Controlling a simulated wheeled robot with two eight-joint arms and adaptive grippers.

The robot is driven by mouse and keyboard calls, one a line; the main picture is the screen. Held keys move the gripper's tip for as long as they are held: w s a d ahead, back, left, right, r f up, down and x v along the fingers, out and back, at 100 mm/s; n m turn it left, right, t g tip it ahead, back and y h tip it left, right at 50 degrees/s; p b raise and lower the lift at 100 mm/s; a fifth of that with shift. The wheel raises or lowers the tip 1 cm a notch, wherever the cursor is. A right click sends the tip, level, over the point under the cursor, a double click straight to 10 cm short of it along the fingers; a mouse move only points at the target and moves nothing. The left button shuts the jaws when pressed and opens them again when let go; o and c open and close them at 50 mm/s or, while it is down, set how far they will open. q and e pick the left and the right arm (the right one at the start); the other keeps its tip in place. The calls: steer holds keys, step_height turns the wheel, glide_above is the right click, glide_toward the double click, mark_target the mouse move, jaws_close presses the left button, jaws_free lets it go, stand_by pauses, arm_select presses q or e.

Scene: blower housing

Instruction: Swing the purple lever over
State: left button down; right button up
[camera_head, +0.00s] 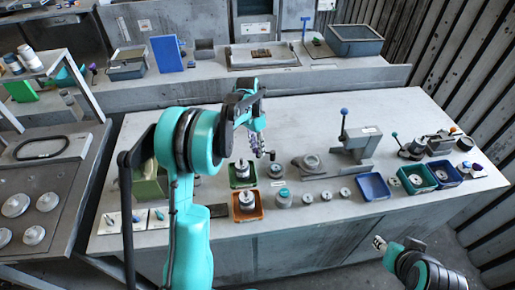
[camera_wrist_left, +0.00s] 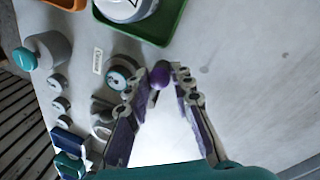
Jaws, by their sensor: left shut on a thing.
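The purple lever shows as a round purple knob (camera_wrist_left: 160,75) between my left fingertips in the left wrist view. My left gripper (camera_wrist_left: 164,82) is shut on this knob, with a finger on each side. In the head view, my left gripper (camera_head: 260,148) reaches down over the middle of the bench, and the small purple knob (camera_head: 272,155) shows at its tips. The lever's stem and base are mostly hidden by the fingers. Part of my right arm (camera_head: 425,270) shows at the lower right, away from the bench; its finger state is unclear.
A green tray (camera_head: 242,182) and an orange tray (camera_head: 237,217) stand close to my left gripper. A teal-capped cylinder (camera_head: 283,197) and small round parts lie nearby. A blue-knobbed lever fixture (camera_head: 360,143) stands to the right. Free bench lies behind the gripper.

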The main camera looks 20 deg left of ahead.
arm_select(q)
steer(key=c, duration=1.3)
jaws_free()
steer(key=shift+d, duration=0.1)
steer(key=shift+c, duration=0.2)
step_height(320, 180, up, 12)
steer(key=w+a, duration=0.1)
steer(key=a, duration=0.1)
steer(key=shift+f, duration=0.15)
steer(key=shift+a, duration=0.1)
